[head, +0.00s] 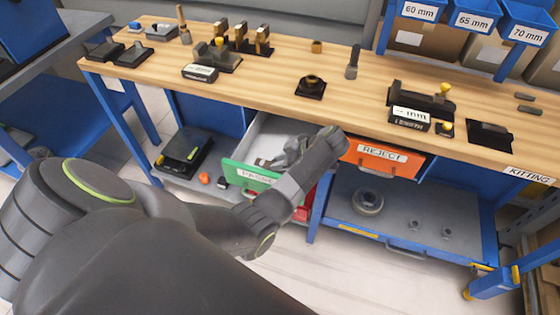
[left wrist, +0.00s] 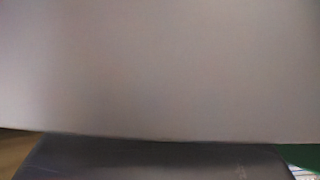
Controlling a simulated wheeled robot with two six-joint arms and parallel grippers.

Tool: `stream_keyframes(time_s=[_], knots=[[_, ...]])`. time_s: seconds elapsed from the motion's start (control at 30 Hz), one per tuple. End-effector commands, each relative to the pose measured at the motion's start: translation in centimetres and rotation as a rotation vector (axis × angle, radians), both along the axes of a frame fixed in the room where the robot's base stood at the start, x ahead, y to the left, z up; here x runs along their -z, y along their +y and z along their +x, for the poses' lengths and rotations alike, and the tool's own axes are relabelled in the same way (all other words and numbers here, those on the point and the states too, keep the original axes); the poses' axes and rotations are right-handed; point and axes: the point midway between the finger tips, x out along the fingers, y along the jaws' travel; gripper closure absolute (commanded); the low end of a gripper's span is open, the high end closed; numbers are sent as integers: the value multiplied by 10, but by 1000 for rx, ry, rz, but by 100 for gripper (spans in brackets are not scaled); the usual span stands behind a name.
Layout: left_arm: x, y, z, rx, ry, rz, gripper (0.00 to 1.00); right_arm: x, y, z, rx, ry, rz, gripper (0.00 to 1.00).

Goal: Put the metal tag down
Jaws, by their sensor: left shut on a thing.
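My left gripper (head: 277,160) reaches down into the open green-fronted drawer (head: 246,176) under the workbench, close behind its front panel. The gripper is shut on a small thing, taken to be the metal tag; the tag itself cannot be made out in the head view. In the left wrist view a blurred, plain pale grey surface fills most of the picture, with a dark strip of my gripper (left wrist: 155,160) along the bottom and a bit of green at the lower right. My right gripper is not in view.
An orange drawer (head: 382,158) labelled REJECT is to the right. The wooden bench top (head: 290,65) holds several fixtures, including a black block with a display (head: 410,117). A lower shelf (head: 405,205) carries round metal parts. A black device (head: 184,150) stands at lower left.

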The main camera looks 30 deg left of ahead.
Motion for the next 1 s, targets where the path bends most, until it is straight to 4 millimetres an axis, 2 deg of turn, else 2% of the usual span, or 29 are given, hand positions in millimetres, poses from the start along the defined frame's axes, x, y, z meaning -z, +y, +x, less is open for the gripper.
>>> stream_keyframes(time_s=[0.23,0.27,0.4,0.77,0.87,1.0], knots=[[4,0,0,0,0,0,100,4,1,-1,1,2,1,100],[3,0,0,0,0,0,75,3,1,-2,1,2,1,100],[2,0,0,0,0,0,57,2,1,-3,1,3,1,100],[-2,0,0,0,0,0,57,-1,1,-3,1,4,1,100],[-9,-10,3,1,-2,-2,57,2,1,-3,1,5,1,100],[-29,-30,8,3,-4,-3,57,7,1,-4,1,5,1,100]])
